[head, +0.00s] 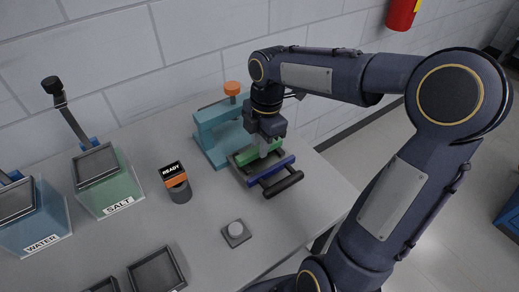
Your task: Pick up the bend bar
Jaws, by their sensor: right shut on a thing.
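A rack (237,170) on the table holds several bars side by side: a green bar (247,157), a blue bar (270,170) and a black bar (284,184). No label shows which one is the bend bar. My right gripper (264,151) points down from above and is shut on the green bar, which shows on both sides of the fingers. The green bar is at the rack's back; I cannot tell whether it is lifted clear. My left gripper is not in view.
A teal press (207,135) with an orange knob stands just behind the rack. A READY device (177,184), a button (236,230), SALT (107,180) and WATER (36,218) bins and dark trays (157,270) lie to the left and front. Bare table lies between them.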

